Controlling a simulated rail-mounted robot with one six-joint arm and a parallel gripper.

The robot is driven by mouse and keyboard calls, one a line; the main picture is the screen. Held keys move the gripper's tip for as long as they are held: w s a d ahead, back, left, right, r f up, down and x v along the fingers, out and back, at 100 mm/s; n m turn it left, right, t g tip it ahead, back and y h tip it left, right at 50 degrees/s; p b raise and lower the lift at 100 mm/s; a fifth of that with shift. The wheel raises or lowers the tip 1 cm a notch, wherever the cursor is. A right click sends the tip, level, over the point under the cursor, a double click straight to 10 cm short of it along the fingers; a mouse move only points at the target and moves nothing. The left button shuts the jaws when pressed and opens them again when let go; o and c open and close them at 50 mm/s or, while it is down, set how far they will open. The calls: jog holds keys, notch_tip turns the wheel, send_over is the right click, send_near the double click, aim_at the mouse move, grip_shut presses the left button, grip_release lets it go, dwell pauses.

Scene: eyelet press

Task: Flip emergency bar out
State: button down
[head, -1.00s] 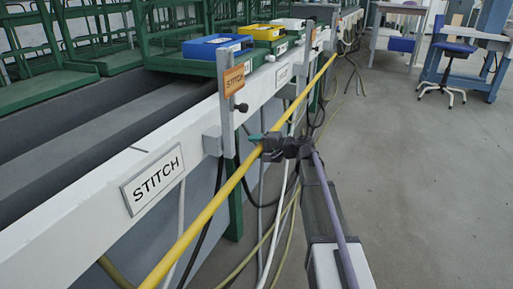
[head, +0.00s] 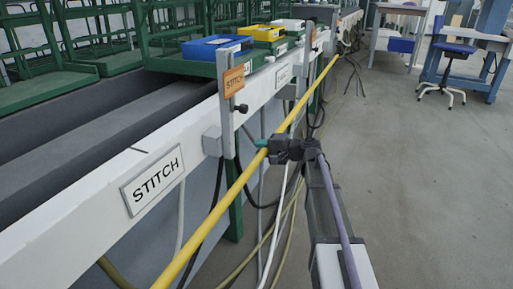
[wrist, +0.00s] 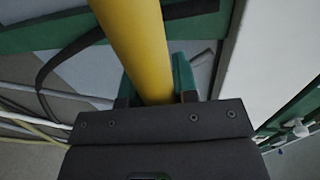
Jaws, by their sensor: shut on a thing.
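The emergency bar is a long yellow bar (head: 222,200) running along the front of the white rail, from the bottom of the head view to the far end. My gripper (head: 263,144) is shut on the bar about midway along its visible length. In the wrist view, the bar (wrist: 136,40) runs between the two green fingers (wrist: 156,86), one on each side of it. The part of the bar deep between the fingers is hidden by the gripper body.
A white rail (head: 95,228) carries a STITCH plate (head: 153,179) and a bracket with an orange STITCH sign (head: 234,81). Cables (head: 269,240) hang below the bar. Blue (head: 216,47) and yellow (head: 262,32) bins stand behind. The floor at right is open up to a blue chair (head: 448,60).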

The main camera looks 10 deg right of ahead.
jog(key=shift+s+d, duration=0.25)
jog(key=shift+d, duration=0.05)
jog(key=c, duration=0.9)
grip_release()
jog(key=shift+d, duration=0.1)
jog(key=p+v, duration=0.2)
jog(key=v, duration=0.8)
jog(key=shift+s+d+r, duration=0.1)
jog(key=shift+s+d, duration=0.15)
jog(key=shift+d, duration=0.05)
